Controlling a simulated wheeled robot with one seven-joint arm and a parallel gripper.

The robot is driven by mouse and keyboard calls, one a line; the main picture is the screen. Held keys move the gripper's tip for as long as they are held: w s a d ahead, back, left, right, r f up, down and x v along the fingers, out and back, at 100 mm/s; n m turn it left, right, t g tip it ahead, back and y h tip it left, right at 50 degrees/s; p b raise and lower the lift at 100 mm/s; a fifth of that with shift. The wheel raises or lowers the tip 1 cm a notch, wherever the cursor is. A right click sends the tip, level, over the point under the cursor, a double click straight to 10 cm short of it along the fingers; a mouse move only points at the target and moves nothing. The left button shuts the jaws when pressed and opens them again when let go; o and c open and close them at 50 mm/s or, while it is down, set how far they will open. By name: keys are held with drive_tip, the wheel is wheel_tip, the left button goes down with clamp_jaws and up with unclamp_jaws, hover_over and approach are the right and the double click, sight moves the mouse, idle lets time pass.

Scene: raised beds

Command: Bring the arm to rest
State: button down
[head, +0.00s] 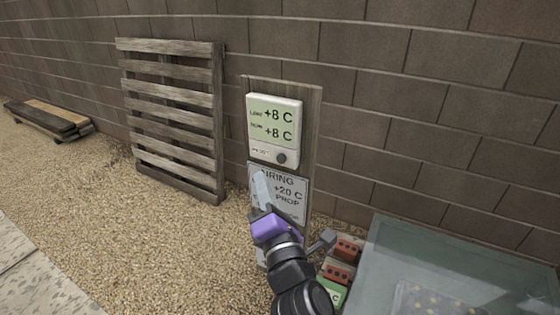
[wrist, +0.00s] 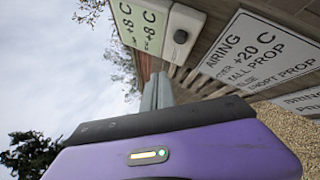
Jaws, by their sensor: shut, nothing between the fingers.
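My gripper (head: 262,189) is shut and empty, raised in front of the wall board in the head view. Its fingers cover part of a printed sign (head: 290,196) that reads "AIRING" and "+20 C". In the wrist view the shut fingers (wrist: 157,92) point toward the board, and the purple gripper body fills the bottom. Above the fingertips in the head view is a thermometer unit (head: 274,129) showing +8 C on two lines, with a dark round knob. I cannot tell whether the fingertips touch the sign.
A wooden pallet (head: 172,118) leans on the block wall (head: 420,80) at left. Planks (head: 48,118) lie further left. A glass-lidded box (head: 455,250) stands at lower right, beside red blocks (head: 345,250). The gravel (head: 150,255) at left is clear.

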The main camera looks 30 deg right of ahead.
idle(0.6)
drive_tip(key=s+f+m+g+y, duration=0.1)
drive_tip(key=s+f+m, duration=0.3)
drive_tip(key=s, duration=1)
drive_tip(key=s+f+m+g+y, duration=0.1)
drive_tip(key=s+f+m, duration=0.4)
drive_tip(key=s+m, duration=0.6)
drive_tip(key=s+d+f+m+g+y, duration=0.1)
drive_tip(key=s+f+m+g, duration=0.2)
drive_tip(key=s, duration=1.3)
wheel_tip(320, 180, down, 2)
drive_tip(key=m, duration=0.4)
drive_tip(key=shift+s+y, duration=0.3)
